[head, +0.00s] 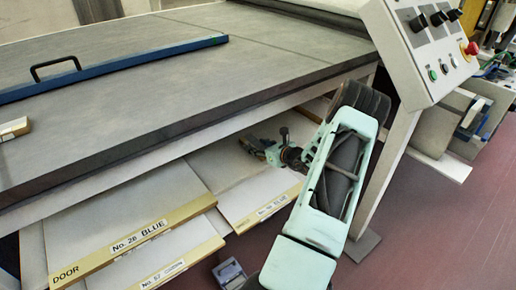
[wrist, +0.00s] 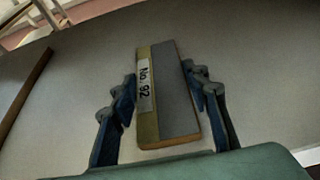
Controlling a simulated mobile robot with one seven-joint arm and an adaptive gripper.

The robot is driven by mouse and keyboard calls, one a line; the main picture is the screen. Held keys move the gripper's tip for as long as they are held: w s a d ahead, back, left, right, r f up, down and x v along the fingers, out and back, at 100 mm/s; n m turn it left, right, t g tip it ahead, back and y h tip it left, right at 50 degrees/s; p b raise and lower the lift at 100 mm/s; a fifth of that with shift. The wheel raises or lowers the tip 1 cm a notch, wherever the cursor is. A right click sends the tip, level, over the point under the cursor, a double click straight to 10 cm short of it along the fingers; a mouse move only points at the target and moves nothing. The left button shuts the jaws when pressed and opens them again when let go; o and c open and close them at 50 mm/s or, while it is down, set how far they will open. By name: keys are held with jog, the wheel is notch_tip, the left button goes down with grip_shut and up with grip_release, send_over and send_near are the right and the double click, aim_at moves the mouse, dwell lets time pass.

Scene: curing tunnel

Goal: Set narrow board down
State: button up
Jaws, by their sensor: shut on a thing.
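The narrow board (wrist: 166,95), grey with a yellow-brown edge and a label reading No. 92, lies between the two blue fingers of my gripper (wrist: 163,82) in the wrist view. My gripper is shut on it. A pale grey surface (wrist: 255,60) spreads beneath the board; I cannot tell whether the board touches it. In the head view my gripper (head: 262,150) reaches under the table top, over the pale boards on the lower level. The narrow board is too small and too covered there to make out.
Pale boards with yellow labelled edges, one reading No. 28 BLUE (head: 140,236), lie below the grey table (head: 180,75). A blue bar with a black handle (head: 110,72) and a small labelled piece (head: 14,128) lie on top. A control box (head: 425,50) stands right.

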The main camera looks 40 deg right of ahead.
jog(key=o, duration=1.2)
jog(key=shift+f, duration=0.1)
jog(key=shift+c, duration=0.2)
jog(key=shift+r, duration=0.25)
jog(key=p+v, duration=0.2)
jog(key=v, duration=1)
jog(key=shift+p, duration=0.4)
jog(key=shift+f, duration=0.1)
